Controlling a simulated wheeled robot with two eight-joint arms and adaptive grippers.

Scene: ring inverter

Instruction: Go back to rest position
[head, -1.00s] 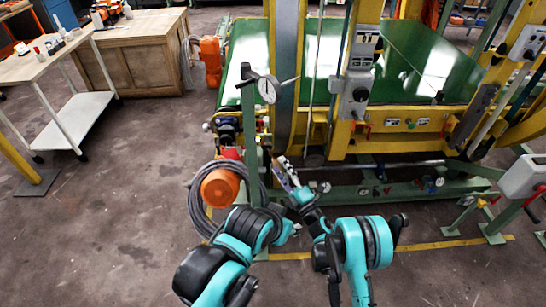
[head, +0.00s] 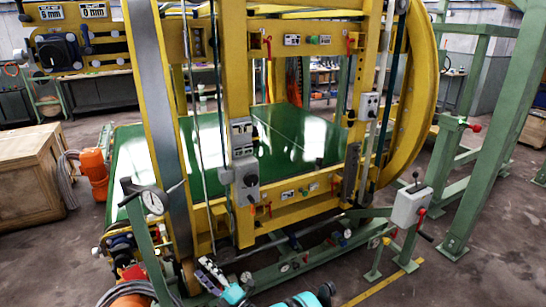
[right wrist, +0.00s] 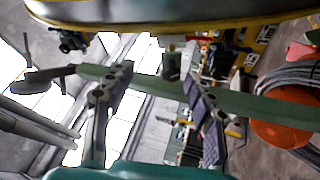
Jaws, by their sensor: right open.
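My right gripper (head: 210,273) shows at the bottom of the head view, beside the green rail at the front of the ring inverter (head: 300,198). In the right wrist view its two dark padded fingers (right wrist: 160,95) stand apart with nothing held between them. A green bar crosses behind the fingers there; I cannot tell how close it is. My teal right arm is cut off by the lower picture edge. My left gripper is not in view.
A dial gauge (head: 153,202) on a green post stands left of my right gripper. An orange reel (head: 128,300) lies at the bottom edge. A grey control box (head: 410,206) stands on the right.

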